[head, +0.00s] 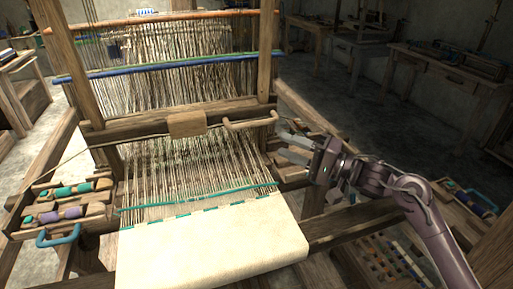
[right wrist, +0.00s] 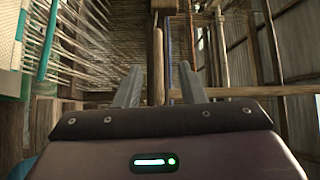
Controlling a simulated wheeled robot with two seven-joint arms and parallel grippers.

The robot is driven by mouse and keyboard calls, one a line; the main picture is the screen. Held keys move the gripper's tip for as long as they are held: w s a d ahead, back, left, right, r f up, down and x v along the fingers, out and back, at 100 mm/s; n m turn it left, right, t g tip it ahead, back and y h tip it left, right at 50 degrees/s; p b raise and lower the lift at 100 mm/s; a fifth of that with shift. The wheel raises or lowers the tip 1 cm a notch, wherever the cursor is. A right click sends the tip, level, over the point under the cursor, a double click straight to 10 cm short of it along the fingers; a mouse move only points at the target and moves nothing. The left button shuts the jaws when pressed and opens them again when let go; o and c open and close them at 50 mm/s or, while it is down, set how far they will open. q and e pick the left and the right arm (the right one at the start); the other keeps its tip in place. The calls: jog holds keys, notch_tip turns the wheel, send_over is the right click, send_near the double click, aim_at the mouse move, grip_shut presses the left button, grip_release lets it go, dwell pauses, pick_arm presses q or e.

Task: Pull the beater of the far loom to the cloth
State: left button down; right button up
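The loom before me has a wooden beater (head: 140,127), a crossbar over the warp with a block in its middle and a pale handle (head: 250,122) at its right. The cream cloth (head: 210,248) lies at the front, apart from the beater, with open warp (head: 200,170) between them. A green thread (head: 200,197) crosses the warp near the cloth's edge. My right gripper (head: 286,142) is open and empty, just right of the handle. In the right wrist view its fingers (right wrist: 160,88) stand apart, with a wooden bar (right wrist: 158,60) beyond them. My left gripper is not in view.
Trays with colored bobbins (head: 70,188) and a blue handle (head: 58,236) sit at the loom's left. A bobbin tray (head: 470,200) is at the far right. Wooden rails flank the cloth. Workbenches (head: 440,65) stand behind, with open floor before them.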

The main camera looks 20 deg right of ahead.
jog(key=p+x, duration=0.1)
jog(key=x, duration=0.6)
jog(key=shift+a+r+p, duration=0.25)
jog(key=shift+r+p, duration=0.1)
jog(key=shift+p, duration=0.05)
jog(key=shift+s, duration=0.1)
grip_shut()
jog(key=c, duration=0.8)
grip_release()
grip_release()
jog(key=shift+s, duration=0.1)
